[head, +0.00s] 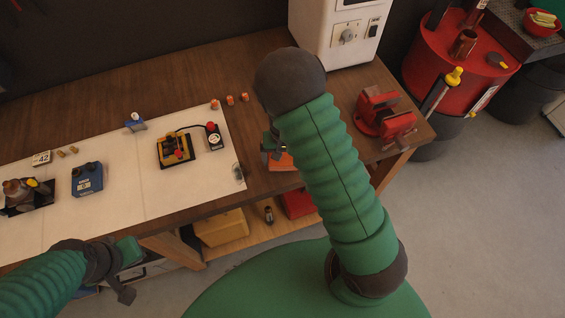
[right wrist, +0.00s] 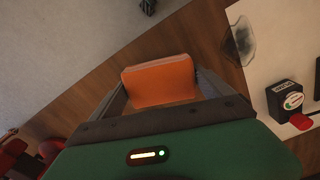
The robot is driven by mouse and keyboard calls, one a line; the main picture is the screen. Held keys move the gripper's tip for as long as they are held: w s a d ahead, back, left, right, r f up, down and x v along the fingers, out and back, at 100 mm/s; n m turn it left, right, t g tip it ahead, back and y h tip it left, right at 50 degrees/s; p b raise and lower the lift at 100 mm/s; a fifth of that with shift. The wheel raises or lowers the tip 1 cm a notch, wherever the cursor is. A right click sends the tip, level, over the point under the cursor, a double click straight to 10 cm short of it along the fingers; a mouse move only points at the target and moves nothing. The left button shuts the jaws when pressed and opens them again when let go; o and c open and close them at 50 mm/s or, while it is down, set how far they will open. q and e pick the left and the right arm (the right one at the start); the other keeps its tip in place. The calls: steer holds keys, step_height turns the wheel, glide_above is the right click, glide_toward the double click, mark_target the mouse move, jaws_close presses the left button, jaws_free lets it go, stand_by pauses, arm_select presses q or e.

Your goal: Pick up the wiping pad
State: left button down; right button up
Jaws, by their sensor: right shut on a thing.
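The orange wiping pad (head: 281,162) is at the front right part of the wooden bench, partly hidden by my right arm in the head view. In the right wrist view the pad (right wrist: 160,80) stands between the two fingers of my right gripper (right wrist: 160,95), which is shut on it. In the head view the right gripper (head: 272,150) is mostly hidden behind the arm. I cannot tell whether the pad still touches the bench. My left gripper (head: 126,268) is low at the left, in front of the bench edge; its fingers do not show clearly.
A white mat (head: 130,205) covers the left of the bench, with a dark smudge (head: 238,173) near its right edge. A yellow-black device (head: 175,150) and a blue box (head: 87,179) lie on it. A red vise (head: 385,115) stands to the right.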

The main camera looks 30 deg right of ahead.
steer(key=s+a+r+b, duration=0.1)
steer(key=s+a+b, duration=0.1)
steer(key=s+a, duration=0.9)
steer(key=shift+s+a+r, duration=0.2)
steer(key=shift+s+r, duration=0.05)
steer(key=shift+r, duration=0.1)
